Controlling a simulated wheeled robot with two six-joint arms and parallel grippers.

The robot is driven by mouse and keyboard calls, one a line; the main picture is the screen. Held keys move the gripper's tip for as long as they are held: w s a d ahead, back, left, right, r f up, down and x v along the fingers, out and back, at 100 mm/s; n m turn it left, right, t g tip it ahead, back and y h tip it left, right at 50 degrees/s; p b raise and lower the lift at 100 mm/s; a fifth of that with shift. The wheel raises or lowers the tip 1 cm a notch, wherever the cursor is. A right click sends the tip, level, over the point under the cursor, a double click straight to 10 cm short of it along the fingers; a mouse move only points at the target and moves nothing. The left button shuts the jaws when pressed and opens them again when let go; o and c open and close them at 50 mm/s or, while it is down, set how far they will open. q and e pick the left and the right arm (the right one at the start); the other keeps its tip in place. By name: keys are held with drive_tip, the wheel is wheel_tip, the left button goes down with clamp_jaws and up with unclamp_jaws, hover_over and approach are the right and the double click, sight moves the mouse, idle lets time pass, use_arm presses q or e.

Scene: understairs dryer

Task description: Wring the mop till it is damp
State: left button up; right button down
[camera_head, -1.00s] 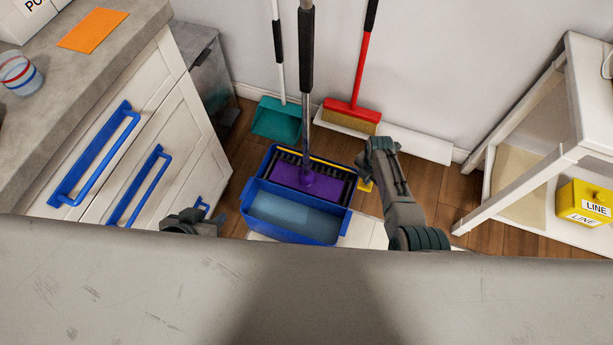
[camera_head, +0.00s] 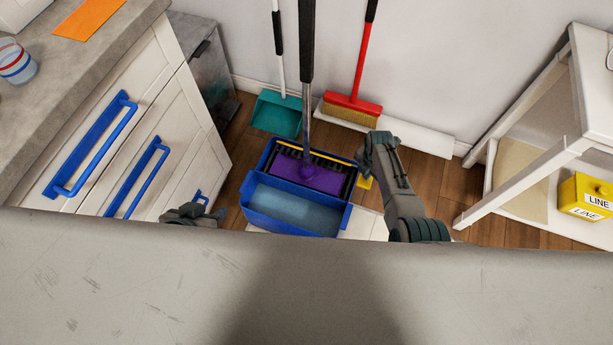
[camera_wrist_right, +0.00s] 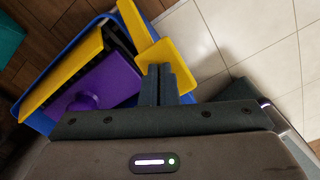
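The mop has a grey pole (camera_head: 306,90) with a black grip and a purple head (camera_head: 312,174). It stands nearly upright, its head in the black wringer of the blue bucket (camera_head: 293,220), which holds bluish water. A yellow bar runs along the wringer's back, and a yellow lever plate (camera_head: 365,183) sticks out at its right; the plate also shows in the right wrist view (camera_wrist_right: 170,62). My right gripper (camera_head: 368,150) is beside the plate, its fingers together and their tips overlapping the plate's edge in the wrist view. My left gripper (camera_head: 212,212) is left of the bucket, apart from it; its fingers are unclear.
A white cabinet (camera_head: 150,150) with blue handles stands at the left. A teal dustpan (camera_head: 277,114) and a red broom (camera_head: 352,106) stand by the back wall. A white shelf (camera_head: 540,120) holding a yellow box (camera_head: 588,196) is at the right.

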drive_tip(key=s+f+b, duration=0.3)
drive_tip(key=f+b, duration=0.1)
drive_tip(key=f, duration=0.4)
drive_tip(key=shift+a+f, duration=0.15)
drive_tip(key=shift+a, duration=0.05)
idle(0.3)
